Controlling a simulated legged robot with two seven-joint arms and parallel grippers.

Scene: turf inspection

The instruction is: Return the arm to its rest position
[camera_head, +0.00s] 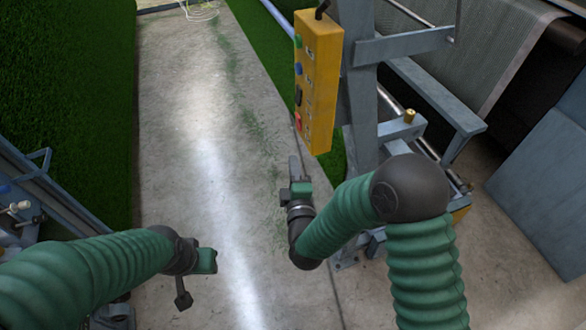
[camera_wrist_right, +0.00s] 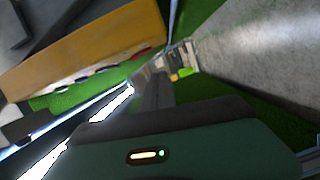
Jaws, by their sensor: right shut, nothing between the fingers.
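My right arm comes in from the lower right in the head view, bent at a dark elbow. Its gripper (camera_head: 294,166) is shut and empty, pointing up the picture, just left of and below the yellow control box (camera_head: 319,85). In the right wrist view the shut fingers (camera_wrist_right: 157,85) reach toward the middle, with the yellow box (camera_wrist_right: 85,58) at the upper left. My left gripper (camera_head: 183,298) is at the lower left of the head view, over the floor; whether its jaws are open is unclear.
The box carries several coloured buttons and hangs on a grey metal frame (camera_head: 358,90) with a roller machine behind. Green turf (camera_head: 65,100) stands at the left. Bare concrete floor (camera_head: 195,140) lies open between them. A blue-grey frame (camera_head: 50,195) is at the left edge.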

